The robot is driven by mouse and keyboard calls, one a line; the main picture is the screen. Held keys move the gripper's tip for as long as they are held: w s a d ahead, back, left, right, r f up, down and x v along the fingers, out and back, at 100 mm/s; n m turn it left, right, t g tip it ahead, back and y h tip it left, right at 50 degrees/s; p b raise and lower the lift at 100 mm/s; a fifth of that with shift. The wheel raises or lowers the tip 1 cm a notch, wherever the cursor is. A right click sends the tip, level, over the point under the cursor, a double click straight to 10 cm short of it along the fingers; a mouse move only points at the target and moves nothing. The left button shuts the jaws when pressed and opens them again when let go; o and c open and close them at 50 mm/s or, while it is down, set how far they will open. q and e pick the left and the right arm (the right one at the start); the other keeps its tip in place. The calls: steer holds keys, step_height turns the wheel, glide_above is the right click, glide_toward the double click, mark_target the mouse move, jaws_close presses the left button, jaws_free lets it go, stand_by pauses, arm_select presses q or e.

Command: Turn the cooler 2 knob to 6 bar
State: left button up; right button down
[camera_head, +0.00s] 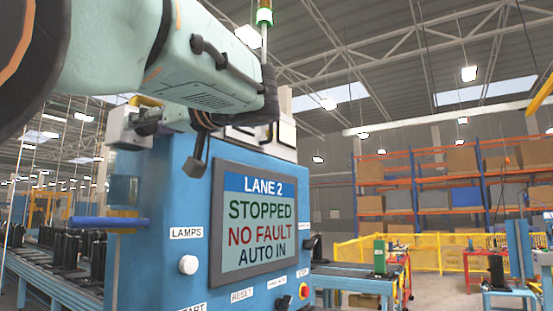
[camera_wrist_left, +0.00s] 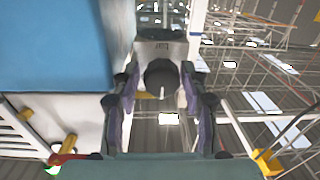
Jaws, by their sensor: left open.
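A dark round knob (camera_wrist_left: 162,74) with a white pointer mark sits on a grey box (camera_wrist_left: 160,46) in the left wrist view. The marking on the box is too small to read, so I cannot tell which cooler it belongs to or its setting. My left gripper (camera_wrist_left: 160,88) is open, with one finger on each side of the knob; I cannot tell if they touch it. In the head view, my left gripper (camera_head: 165,121) is beside the grey box (camera_head: 122,128) on the upper left of the blue cabinet, and its fingers partly hide the knob. My right gripper is not in view.
The blue cabinet (camera_head: 160,200) carries a screen (camera_head: 256,222) reading LANE 2, STOPPED, NO FAULT, AUTO IN. A white LAMPS knob (camera_head: 188,265) and a red button (camera_head: 304,291) sit on its front. A blue bar (camera_head: 108,222) sticks out left. Orange shelving (camera_head: 430,205) stands far right.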

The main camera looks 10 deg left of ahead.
arm_select(q)
steer(key=shift+c, duration=0.5)
steer(key=shift+s, duration=0.1)
steer(key=c, duration=0.8)
steer(key=shift+m, duration=0.3)
steer(key=m+b, duration=0.1)
steer(key=m, duration=1)
steer(key=shift+s+r+t, duration=0.1)
steer(key=shift+r+t, duration=0.05)
steer(key=shift+t, duration=0.15)
steer(key=shift+m, duration=0.4)
